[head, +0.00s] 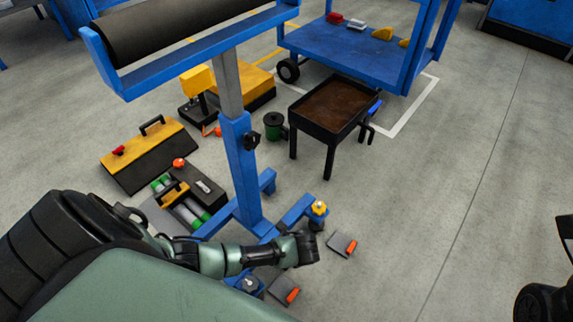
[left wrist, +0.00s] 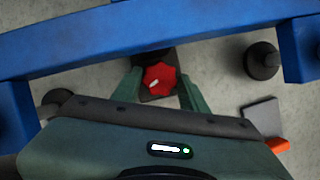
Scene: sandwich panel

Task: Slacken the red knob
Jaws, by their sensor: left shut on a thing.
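The red knob (left wrist: 159,78) is a lobed knob with a white mark, seen in the left wrist view on a dark mount beside the blue beam. My left gripper (left wrist: 161,92) has its two green fingers on either side of the knob and is shut on it. In the head view my left gripper (head: 304,248) is low by the foot of the blue stand (head: 243,170) and hides the red knob. At the right edge only dark parts of my right arm show; its gripper is out of view.
A yellow knob (head: 319,208) and a grey knob (head: 249,284) are on the stand's feet. Grey wedges with orange ends (head: 342,245) lie nearby. Toolboxes (head: 150,155) stand left, a dark tray table (head: 330,105) behind.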

